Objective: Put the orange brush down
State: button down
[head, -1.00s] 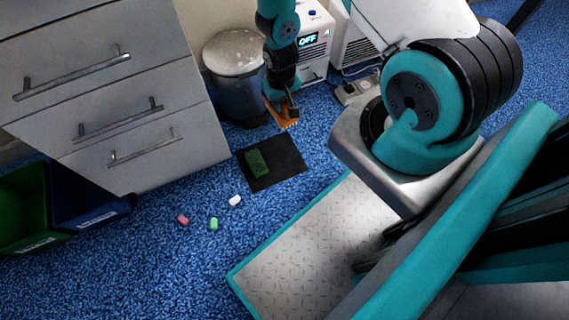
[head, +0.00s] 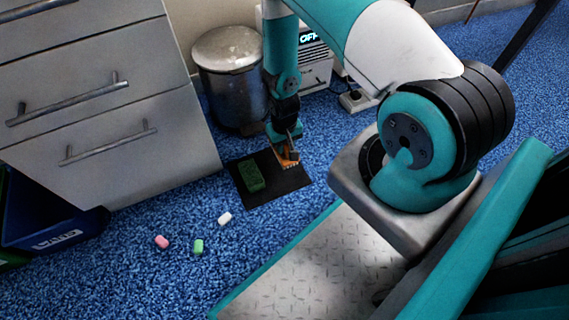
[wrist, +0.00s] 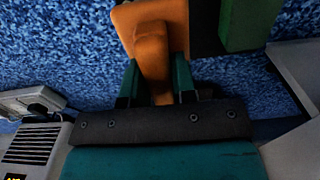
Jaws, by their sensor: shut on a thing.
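The orange brush (head: 288,157) is in my gripper (head: 286,146) in the head view, over the right part of a black mat on the floor. The wrist view shows the jaws (wrist: 155,84) shut on the brush's narrow part, with the wider orange part (wrist: 148,20) pointing away from the wrist. Whether the brush touches the mat I cannot tell. The black mat (head: 287,184) lies flat on the blue carpet. A green block like a sponge (head: 250,176) lies on its left part, and shows at the top right in the wrist view (wrist: 245,22).
A lidded metal bin (head: 232,85) stands behind the mat, beside a white box with a display (head: 313,62). Drawers (head: 120,140) stand at the left. White (head: 225,219), green (head: 198,247) and pink (head: 162,242) small pieces lie on the carpet in front. A blue bin (head: 50,225) is at the left.

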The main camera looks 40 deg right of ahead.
aim_at(284, 158)
notch_tip(284, 158, down, 7)
jog(key=b, duration=0.3)
jog(key=shift+f, duration=0.2)
